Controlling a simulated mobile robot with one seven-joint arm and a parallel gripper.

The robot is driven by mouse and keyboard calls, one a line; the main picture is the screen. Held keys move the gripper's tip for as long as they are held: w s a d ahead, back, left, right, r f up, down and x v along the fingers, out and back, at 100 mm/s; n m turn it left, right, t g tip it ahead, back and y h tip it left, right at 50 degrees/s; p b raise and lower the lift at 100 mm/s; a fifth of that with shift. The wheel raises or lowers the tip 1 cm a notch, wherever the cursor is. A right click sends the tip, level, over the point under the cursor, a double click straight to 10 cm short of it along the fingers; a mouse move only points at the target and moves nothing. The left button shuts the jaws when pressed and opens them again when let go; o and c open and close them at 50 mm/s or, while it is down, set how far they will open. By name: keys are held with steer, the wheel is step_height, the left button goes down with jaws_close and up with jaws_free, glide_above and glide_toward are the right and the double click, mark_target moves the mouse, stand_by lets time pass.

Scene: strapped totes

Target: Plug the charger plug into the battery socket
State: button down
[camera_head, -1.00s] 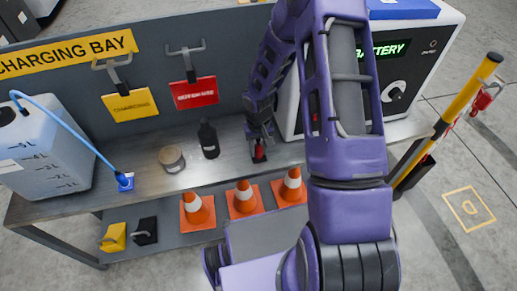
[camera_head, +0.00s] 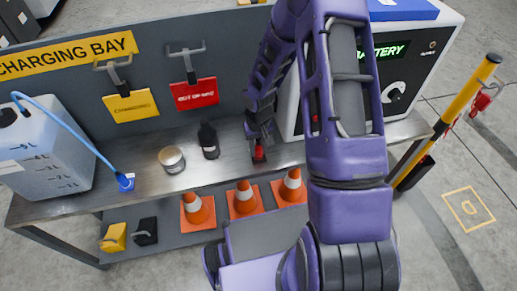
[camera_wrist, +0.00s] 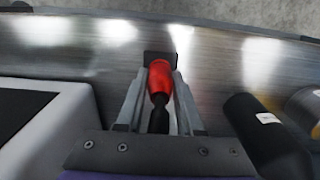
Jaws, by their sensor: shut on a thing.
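My gripper (camera_head: 259,146) is shut on the red charger plug (camera_wrist: 160,78), low over the bench top. In the wrist view the plug lies between my two fingers, with a black part running back toward my palm. A dark square block (camera_wrist: 160,58) sits at its far end; I cannot tell whether the plug is in it or only against it. In the head view the red plug (camera_head: 259,153) shows below my fingertips. The white box marked BATTERY (camera_head: 447,30) stands right of my gripper, partly behind my arm. I cannot make out the battery socket.
A black bottle (camera_head: 208,140) and a round tin (camera_head: 172,160) stand left of my gripper. A jug (camera_head: 40,150) with a blue hose is at the far left. Hanging tags (camera_head: 196,94) line the back panel. Orange cones (camera_head: 243,198) stand on the lower shelf.

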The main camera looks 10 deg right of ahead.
mark_target(258, 140)
steer(key=shift+r+p, duration=1.7)
steer(key=shift+r, duration=0.95)
steer(key=shift+r+p, duration=2)
steer(key=shift+r, duration=1.05)
steer(key=shift+f, duration=0.1)
steer(key=s+f, duration=0.4)
steer(key=s, duration=0.1)
steer(key=shift+s+f, duration=0.15)
steer(key=shift+d, duration=0.1)
